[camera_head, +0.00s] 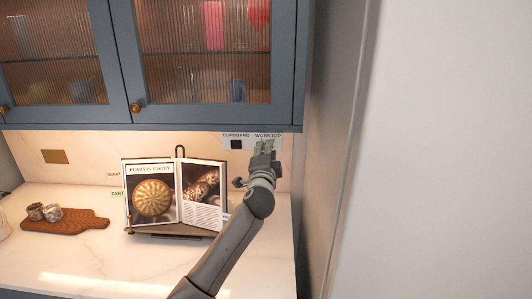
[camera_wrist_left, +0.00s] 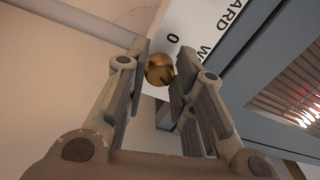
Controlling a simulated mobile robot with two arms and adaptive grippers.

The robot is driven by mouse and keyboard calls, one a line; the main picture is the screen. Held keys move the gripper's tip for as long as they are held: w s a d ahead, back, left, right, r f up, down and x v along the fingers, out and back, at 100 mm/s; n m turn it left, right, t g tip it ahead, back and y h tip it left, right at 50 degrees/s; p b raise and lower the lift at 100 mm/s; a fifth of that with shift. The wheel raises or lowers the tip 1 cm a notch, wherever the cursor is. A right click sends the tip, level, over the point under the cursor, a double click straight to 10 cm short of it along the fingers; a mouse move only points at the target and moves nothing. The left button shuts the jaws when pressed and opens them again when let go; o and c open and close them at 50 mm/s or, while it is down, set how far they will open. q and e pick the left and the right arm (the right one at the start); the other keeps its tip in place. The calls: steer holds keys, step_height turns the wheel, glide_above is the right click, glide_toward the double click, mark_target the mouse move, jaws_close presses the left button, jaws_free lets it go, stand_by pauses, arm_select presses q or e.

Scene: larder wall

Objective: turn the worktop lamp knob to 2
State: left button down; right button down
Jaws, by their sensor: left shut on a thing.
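The worktop lamp knob (camera_wrist_left: 159,70) is a small round brass knob in the left wrist view, between my two fingertips. In the head view my gripper hides it below the WORKTOP label. The white switch plate (camera_head: 228,138) is on the wall under the cupboard, with the labels CUPBOARD and WORKTOP. The plate (camera_wrist_left: 195,22) also shows in the left wrist view, with a 0 next to the knob. My left gripper (camera_head: 265,146) reaches up to the plate and is shut on the knob. My right gripper is out of view.
A black square (camera_head: 236,144) sits under CUPBOARD, left of my gripper. A cookbook (camera_head: 152,190) stands open on the worktop (camera_head: 70,255), with a wooden board (camera_head: 75,224) and small cups (camera_head: 52,213) to its left. Glass-fronted cupboards (camera_head: 215,113) hang above; a tall grey panel (camera_head: 335,150) stands to the right.

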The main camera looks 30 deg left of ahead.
arm_select(q)
steer(key=shift+r, duration=0.1)
steer(key=c, duration=1.2)
jaws_free()
steer(key=shift+w, duration=0.1)
steer(key=v, duration=1.2)
